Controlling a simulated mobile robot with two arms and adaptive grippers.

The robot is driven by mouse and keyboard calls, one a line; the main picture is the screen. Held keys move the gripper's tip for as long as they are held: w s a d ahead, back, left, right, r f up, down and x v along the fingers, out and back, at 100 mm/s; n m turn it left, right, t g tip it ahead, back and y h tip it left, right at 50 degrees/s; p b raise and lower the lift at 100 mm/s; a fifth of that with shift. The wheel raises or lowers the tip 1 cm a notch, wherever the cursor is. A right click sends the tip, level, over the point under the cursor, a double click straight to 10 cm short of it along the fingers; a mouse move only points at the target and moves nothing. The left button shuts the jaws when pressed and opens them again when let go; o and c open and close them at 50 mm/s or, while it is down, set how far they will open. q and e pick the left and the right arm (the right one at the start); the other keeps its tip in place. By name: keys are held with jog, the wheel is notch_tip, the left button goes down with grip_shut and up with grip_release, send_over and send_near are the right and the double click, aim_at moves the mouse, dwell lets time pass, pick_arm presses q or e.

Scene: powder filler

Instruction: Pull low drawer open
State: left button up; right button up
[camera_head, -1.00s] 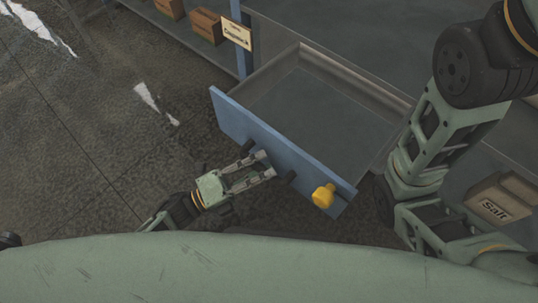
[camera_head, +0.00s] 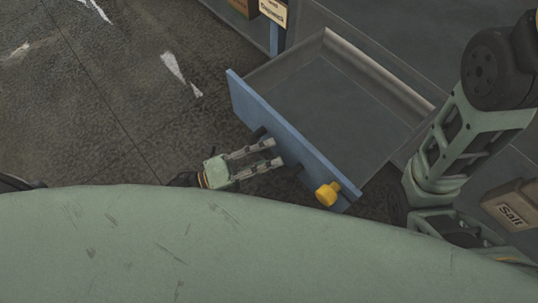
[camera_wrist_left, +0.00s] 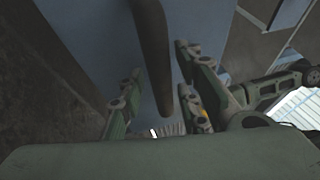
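The low drawer stands well open in the head view, its grey tray (camera_head: 345,108) empty and its blue front (camera_head: 268,113) facing my body. My left gripper (camera_head: 275,153) is at the outer side of this front, with its two fingers spread. In the left wrist view, the drawer's dark handle bar (camera_wrist_left: 152,55) runs between the fingers of the left gripper (camera_wrist_left: 158,100), with visible gaps on both sides. The blue front (camera_wrist_left: 95,35) lies behind the bar. My right arm shows at the right of the head view, but its gripper is out of sight.
A yellow knob (camera_head: 327,194) sticks out near the right end of the drawer front. A box marked Salt (camera_head: 512,208) is at the right. A label sign (camera_head: 273,10) hangs at the top by a blue post. Dark floor (camera_head: 110,120) is clear at the left.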

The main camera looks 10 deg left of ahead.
dwell(0.3)
pick_arm(q)
jog(key=v, duration=1.2)
jog(key=shift+r, duration=0.1)
